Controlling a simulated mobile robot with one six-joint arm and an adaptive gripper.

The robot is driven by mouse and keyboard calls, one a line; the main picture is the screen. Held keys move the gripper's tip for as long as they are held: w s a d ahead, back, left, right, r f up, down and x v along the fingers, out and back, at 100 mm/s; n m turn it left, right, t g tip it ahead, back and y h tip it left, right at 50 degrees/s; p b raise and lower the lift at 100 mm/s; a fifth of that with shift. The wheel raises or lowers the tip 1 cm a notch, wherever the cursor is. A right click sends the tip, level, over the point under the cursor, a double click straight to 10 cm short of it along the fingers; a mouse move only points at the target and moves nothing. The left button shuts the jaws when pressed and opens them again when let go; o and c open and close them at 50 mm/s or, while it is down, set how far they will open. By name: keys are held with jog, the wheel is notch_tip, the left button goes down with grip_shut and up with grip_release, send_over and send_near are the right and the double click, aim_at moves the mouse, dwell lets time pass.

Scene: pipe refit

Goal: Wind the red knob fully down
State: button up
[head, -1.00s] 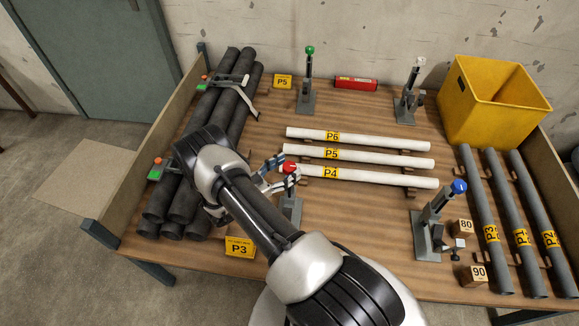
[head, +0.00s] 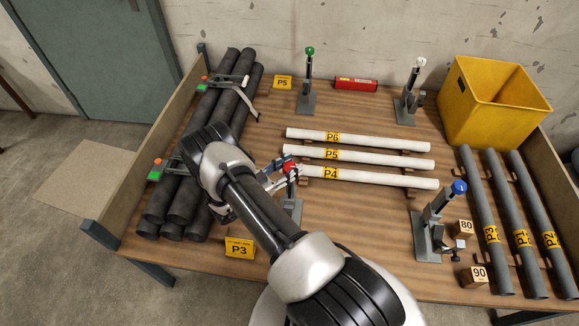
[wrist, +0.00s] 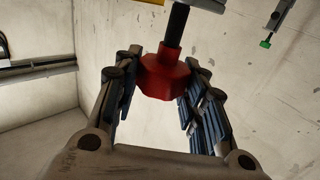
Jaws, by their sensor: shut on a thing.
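The red knob (head: 289,168) tops a grey clamp stand (head: 292,209) at the front middle of the table. In the wrist view the red knob (wrist: 164,76) sits between the fingers at the end of a dark threaded rod (wrist: 177,24). My gripper (head: 283,170) reaches the knob from the left in the head view. My gripper (wrist: 160,85) is shut on the knob in the wrist view, with a finger at each side. My arm hides part of the stand's left side.
White pipes (head: 360,155) lie just right of the red knob. A P3 sign (head: 239,248) stands at the front left. Dark pipes (head: 165,214) are stacked at the left. A blue-knobbed stand (head: 430,230) is at the right, and a yellow bin (head: 490,105) at the back right.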

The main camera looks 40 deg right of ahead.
jog(key=shift+c, duration=1.2)
jog(key=shift+n+t, duration=0.4)
jog(key=shift+t, duration=0.3)
jog(key=n+t+p, duration=0.2)
jog(key=t, duration=0.2)
jog(key=shift+s+n+y, duration=0.1)
jog(key=shift+n+y, duration=0.2)
jog(key=shift+n, duration=0.1)
jog(key=n+t+y+p, duration=0.1)
jog(key=n+t, duration=0.1)
jog(key=t, duration=0.1)
jog(key=n+t+y, duration=0.2)
jog(key=t, duration=0.1)
jog(key=shift+s+d+p, duration=0.1)
jog(key=shift+p, duration=0.3)
jog(key=n+t+y+p, duration=0.3)
jog(key=n+t+y, duration=0.1)
jog(key=shift+d+r+t, duration=0.1)
jog(key=shift+t, duration=0.2)
jog(key=shift+n+t+y, duration=0.6)
jog(key=shift+n+y, duration=0.35)
jog(key=shift+y, duration=0.4)
jog(key=shift+n+t+y, duration=0.6)
jog(key=shift+n+y, duration=0.35)
jog(key=shift+y, duration=0.4)
jog(key=shift+w+y, duration=0.2)
jog(key=shift+y, duration=0.1)
